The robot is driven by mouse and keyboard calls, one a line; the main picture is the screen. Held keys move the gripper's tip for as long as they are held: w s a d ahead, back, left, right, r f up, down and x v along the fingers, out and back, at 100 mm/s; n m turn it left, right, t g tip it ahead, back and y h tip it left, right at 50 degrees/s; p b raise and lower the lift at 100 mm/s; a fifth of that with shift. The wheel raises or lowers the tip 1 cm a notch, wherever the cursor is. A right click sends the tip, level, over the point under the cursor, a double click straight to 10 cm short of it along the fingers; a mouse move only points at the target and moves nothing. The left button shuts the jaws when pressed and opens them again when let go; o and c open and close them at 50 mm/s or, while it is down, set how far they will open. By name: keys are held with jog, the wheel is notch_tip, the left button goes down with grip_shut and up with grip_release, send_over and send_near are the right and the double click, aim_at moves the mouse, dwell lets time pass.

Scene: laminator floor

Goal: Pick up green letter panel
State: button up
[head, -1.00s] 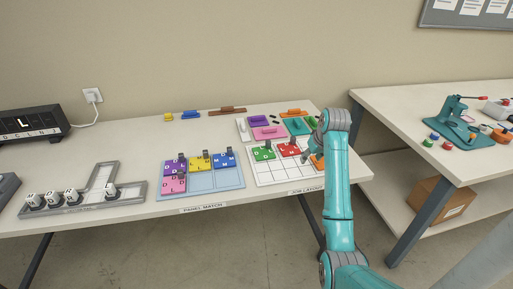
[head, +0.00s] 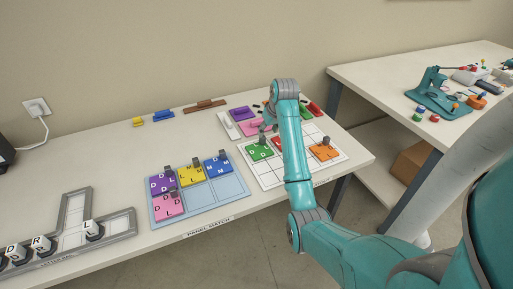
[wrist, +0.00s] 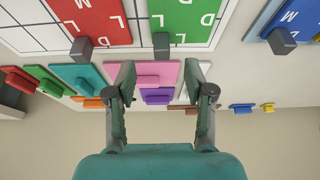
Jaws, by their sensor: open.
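The green letter panel (head: 258,151) lies on the white gridded board (head: 268,180), at its back left square. It shows white letters and a dark grip block. In the wrist view the green panel (wrist: 188,18) is at the top middle, with its dark grip block (wrist: 161,45) just beyond and between my fingertips. My gripper (wrist: 158,72) is open and empty, its fingers to either side of the block's line and apparently apart from it. In the head view my arm partly hides the board, and my gripper (head: 267,128) shows only in part, near the green panel's back edge.
A red letter panel (wrist: 105,18) is beside the green one. An orange panel (head: 326,152) lies further right on the board. A blue tray (head: 212,198) with purple, yellow, blue and pink panels is left. Pink (head: 252,127) and purple handled pieces lie behind.

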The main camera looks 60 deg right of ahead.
aim_at(264, 138)
jog(key=shift+x, duration=3.9)
jog(key=shift+w, duration=0.2)
jog(key=shift+c, duration=0.2)
grip_shut()
